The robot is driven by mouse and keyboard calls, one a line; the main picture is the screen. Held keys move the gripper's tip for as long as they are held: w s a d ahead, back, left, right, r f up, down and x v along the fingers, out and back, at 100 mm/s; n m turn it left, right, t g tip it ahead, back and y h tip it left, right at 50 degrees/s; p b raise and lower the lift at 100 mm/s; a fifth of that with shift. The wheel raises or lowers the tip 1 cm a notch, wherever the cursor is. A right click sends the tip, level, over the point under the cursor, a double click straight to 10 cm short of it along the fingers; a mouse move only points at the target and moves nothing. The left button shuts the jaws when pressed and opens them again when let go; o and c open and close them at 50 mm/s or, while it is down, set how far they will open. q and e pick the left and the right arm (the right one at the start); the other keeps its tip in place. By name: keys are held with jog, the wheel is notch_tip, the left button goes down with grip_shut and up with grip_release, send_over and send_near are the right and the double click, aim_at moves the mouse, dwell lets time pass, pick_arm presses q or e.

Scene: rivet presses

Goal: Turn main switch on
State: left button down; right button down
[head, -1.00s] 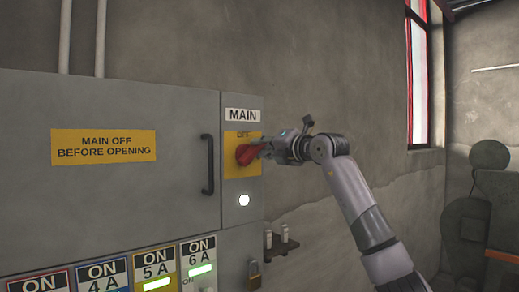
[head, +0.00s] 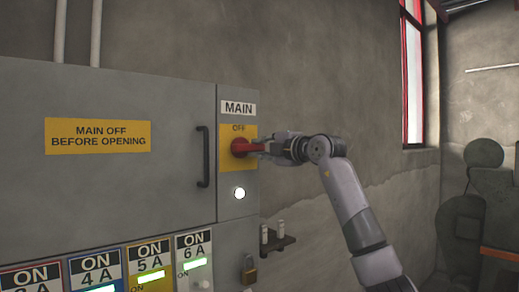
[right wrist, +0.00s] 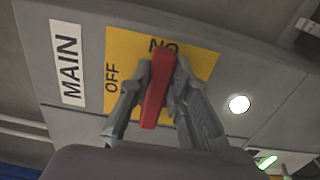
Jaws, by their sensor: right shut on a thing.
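The main switch has a red handle (head: 246,148) on a yellow plate (head: 240,165) under the MAIN label (head: 238,108). The handle lies about level in the head view, with OFF printed above it. My right gripper (head: 262,147) reaches in from the right and is shut on the handle. In the right wrist view the red handle (right wrist: 157,92) sits between the two fingers (right wrist: 158,100), and its far end partly covers the other lettering on the plate. My left gripper is not in view.
A round white lamp (head: 240,193) glows below the switch. A black door handle (head: 204,157) is to its left. Below are a padlock (head: 249,270), a small shelf (head: 278,243) and several lit breaker switches (head: 151,276). The wall right of the cabinet is bare.

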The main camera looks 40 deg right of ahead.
dwell(0.5)
jog(key=c, duration=1.5)
grip_release()
jog(key=shift+s, duration=0.15)
jog(key=s, duration=0.8)
jog(key=s+d, duration=0.1)
jog(key=s, duration=0.2)
jog(key=shift+s+f, duration=0.1)
jog(key=shift+s, duration=0.3)
